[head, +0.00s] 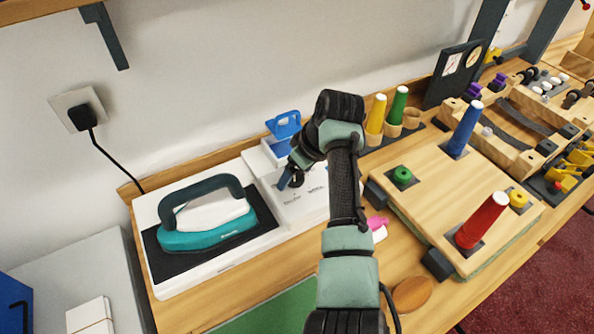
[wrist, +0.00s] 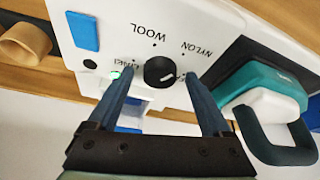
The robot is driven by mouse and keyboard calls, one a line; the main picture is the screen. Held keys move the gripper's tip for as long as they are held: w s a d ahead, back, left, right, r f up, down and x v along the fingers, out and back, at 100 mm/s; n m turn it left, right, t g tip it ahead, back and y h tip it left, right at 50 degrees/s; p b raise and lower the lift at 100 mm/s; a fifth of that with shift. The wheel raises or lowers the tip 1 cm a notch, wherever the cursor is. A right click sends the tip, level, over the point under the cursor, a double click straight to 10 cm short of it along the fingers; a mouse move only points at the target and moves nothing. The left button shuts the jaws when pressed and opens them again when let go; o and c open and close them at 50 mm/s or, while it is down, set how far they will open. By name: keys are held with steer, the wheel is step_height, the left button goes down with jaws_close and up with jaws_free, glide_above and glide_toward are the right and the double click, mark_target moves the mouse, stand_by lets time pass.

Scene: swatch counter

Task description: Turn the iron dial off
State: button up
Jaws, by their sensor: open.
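The iron dial, a round black knob (wrist: 159,72), sits on the white iron station panel in the wrist view. A white mark on it points right, towards the right finger. The words WOOL and NYLON appear upside down around it, and another label is partly hidden by the left finger. My gripper (wrist: 159,76) is open, with one blue finger on each side of the dial; I cannot tell whether they touch it. In the head view my gripper (head: 290,180) is over the panel and hides the dial. A small green light (wrist: 115,74) glows left of the dial.
The teal iron (head: 208,215) rests on a black pad left of the panel. A blue-handled piece (head: 284,125) stands behind my gripper. A wooden board with coloured cones (head: 482,220) is at right. A wall plug and cord (head: 83,118) are at left.

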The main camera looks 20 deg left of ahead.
jaws_close()
stand_by(0.3)
steer(key=shift+r+m+p, duration=0.15)
steer(key=shift+m+p, duration=0.15)
steer(key=shift+p, duration=0.25)
steer(key=shift+a+r+m+t+p, duration=0.1)
steer(key=shift+m+t+p, duration=0.2)
steer(key=shift+m+p, duration=0.4)
steer(key=m+h+p, duration=0.1)
steer(key=m+p, duration=0.2)
steer(key=shift+s+a+t, duration=0.1)
steer(key=shift+s+t, duration=0.05)
steer(key=shift+t, duration=0.25)
steer(key=m+p, duration=0.1)
steer(key=m, duration=0.1)
steer(key=m+h+p, duration=0.1)
steer(key=shift+a+m+t+h, duration=0.1)
steer(key=shift+m+t+h, duration=0.2)
steer(key=shift+m+t, duration=0.1)
steer(key=shift+m+h+p, duration=0.5)
steer(key=shift+m+h, duration=0.1)
steer(key=shift+m, duration=0.9)
steer(key=shift+f, duration=0.2)
